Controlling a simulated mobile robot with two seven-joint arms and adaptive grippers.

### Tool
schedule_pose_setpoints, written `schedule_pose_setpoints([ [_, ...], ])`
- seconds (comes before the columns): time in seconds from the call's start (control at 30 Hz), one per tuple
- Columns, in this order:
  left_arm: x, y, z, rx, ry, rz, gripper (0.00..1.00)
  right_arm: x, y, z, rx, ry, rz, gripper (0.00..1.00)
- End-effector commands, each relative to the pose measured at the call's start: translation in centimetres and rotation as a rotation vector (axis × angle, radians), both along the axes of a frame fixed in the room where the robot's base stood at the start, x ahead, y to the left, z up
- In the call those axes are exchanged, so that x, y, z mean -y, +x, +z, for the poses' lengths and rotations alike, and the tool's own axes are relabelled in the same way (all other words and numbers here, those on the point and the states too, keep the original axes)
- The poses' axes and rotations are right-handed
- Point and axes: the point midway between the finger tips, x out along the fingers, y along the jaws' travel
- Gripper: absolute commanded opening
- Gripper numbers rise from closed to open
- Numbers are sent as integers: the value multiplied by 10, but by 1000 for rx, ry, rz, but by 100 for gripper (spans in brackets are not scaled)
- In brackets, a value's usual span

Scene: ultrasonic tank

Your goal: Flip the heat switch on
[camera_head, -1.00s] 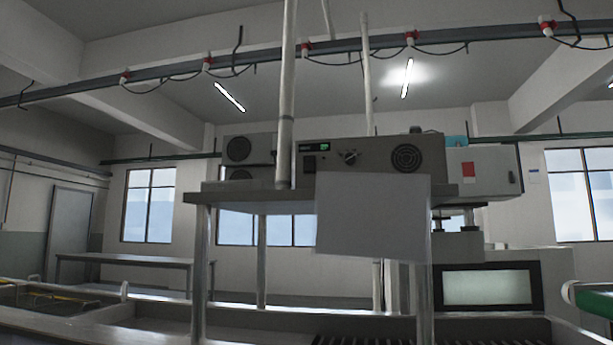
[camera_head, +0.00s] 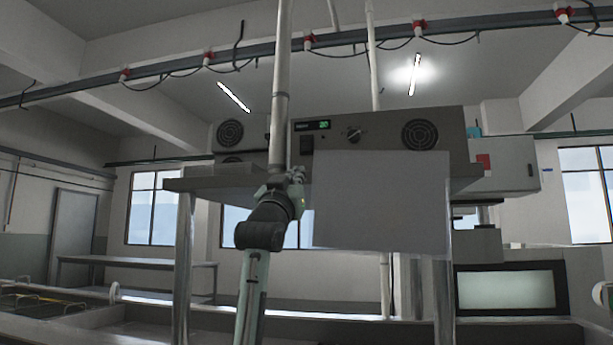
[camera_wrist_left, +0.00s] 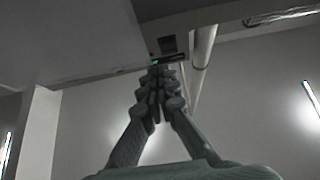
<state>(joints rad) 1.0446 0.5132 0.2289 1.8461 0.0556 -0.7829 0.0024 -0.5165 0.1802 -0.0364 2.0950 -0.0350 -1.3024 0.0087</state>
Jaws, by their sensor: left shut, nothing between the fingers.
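A grey control box (camera_head: 380,133) stands on a raised shelf in the head view. My right gripper is not in view.
A round knob (camera_head: 354,134) and a vent are right of the switch. A pale panel (camera_head: 380,200) hangs below the box. The shelf edge (camera_head: 230,183) and a vertical pipe (camera_head: 281,90) are close to my left gripper. A fan unit stands left of the pipe.

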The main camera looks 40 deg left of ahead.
Motion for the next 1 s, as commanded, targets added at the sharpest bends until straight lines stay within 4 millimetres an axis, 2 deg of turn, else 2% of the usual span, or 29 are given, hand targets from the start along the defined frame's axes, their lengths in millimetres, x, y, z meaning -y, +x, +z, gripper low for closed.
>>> schedule_pose_setpoints([
  [0.03,-2,-11,15,34,-1,1,0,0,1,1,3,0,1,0],
  [0.13,-4,-21,27,63,-1,3,0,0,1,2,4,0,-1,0],
  [0.53,-6,-18,31,64,-2,3,0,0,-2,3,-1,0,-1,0],
  [0.6,-9,-14,36,64,-2,3,0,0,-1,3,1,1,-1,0],
  [0.77,-20,5,55,64,-4,3,0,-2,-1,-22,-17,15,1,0],
  [1.0,-40,42,88,63,-4,3,0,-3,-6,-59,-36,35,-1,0],
])
